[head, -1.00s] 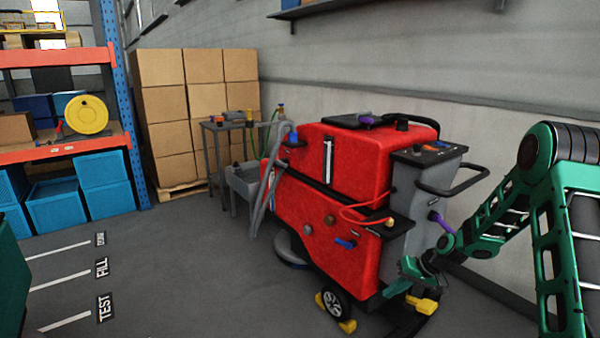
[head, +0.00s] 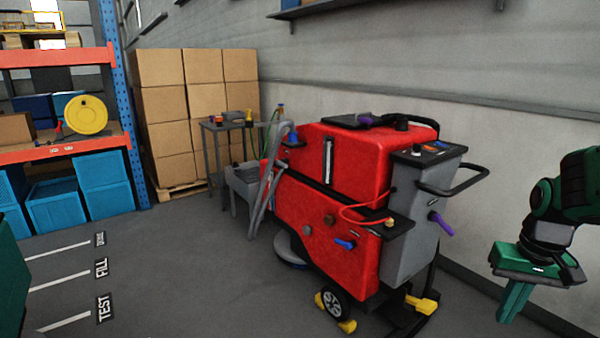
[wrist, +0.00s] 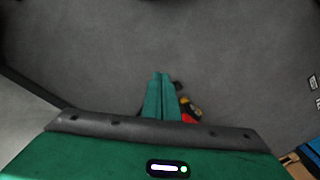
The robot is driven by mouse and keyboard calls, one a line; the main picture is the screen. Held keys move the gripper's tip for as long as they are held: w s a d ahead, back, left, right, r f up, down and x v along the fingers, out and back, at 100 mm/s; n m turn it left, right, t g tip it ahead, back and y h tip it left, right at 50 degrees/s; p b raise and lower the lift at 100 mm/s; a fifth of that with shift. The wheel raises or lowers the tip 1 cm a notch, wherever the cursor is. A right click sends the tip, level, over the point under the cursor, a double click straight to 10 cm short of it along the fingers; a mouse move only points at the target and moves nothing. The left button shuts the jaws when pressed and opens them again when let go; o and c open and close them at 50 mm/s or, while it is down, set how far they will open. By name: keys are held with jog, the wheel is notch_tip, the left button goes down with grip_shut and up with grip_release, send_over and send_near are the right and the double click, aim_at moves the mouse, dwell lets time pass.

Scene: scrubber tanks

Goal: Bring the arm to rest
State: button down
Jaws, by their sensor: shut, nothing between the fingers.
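My green gripper (head: 513,300) is at the right side of the head view, pointing down with its fingers together. It is apart from the red floor scrubber (head: 330,210) and to the right of it. In the wrist view my gripper (wrist: 160,77) shows two teal fingers side by side, shut and empty over grey floor. A small red and yellow part (wrist: 190,110) shows just right of the fingers there; I cannot tell what it is. The scrubber stands upright with a grey rear column (head: 410,235), a black handle (head: 465,185) and a purple knob (head: 441,223).
Yellow wheel chocks (head: 421,304) sit by the scrubber. A grey wall (head: 530,130) runs behind it. Stacked cardboard boxes (head: 205,100), a small grey table (head: 228,125) and an orange and blue rack (head: 118,100) stand at the left. The floor (head: 190,270) in front is clear.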

jog(key=s+r+m, duration=0.2)
jog(key=s, duration=1.3)
jog(key=shift+s+a+r+m+g, duration=0.3)
jog(key=shift+a+r, duration=0.05)
jog(key=shift+a, duration=0.05)
jog(key=shift+w+f, duration=0.25)
jog(key=shift+w, duration=0.4)
jog(key=c, duration=2.5)
grip_release()
